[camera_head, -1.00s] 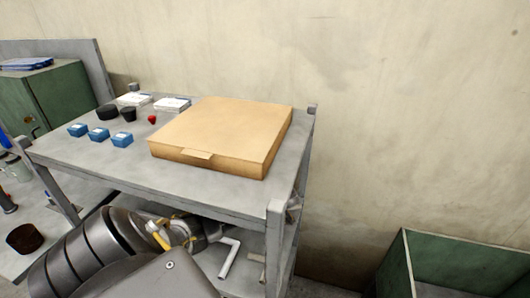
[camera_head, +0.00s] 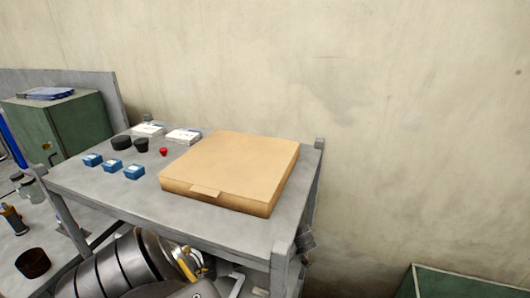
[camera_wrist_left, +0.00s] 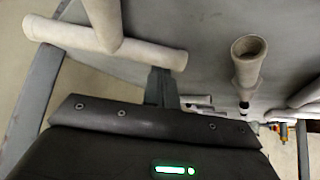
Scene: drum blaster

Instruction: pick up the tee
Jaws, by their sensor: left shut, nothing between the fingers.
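A pale, T-shaped pipe piece (camera_wrist_left: 105,42), which looks like the tee, is at the upper left of the left wrist view. Its crossbar runs across the picture and its stem goes out of the top edge. My left gripper (camera_wrist_left: 161,84) shows as dark fingers, shut and empty, just below the right end of the crossbar. I cannot tell whether they touch it. In the head view my left arm reaches in under the table top and its fingertips are hidden. My right gripper is not in view.
Another pale pipe (camera_wrist_left: 247,62) with an open end is right of the fingers, with more pipes at the right edge. Above, the grey table top (camera_head: 110,190) carries a cardboard box (camera_head: 232,168), blue boxes and dark cups. A green bin (camera_head: 470,283) stands lower right.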

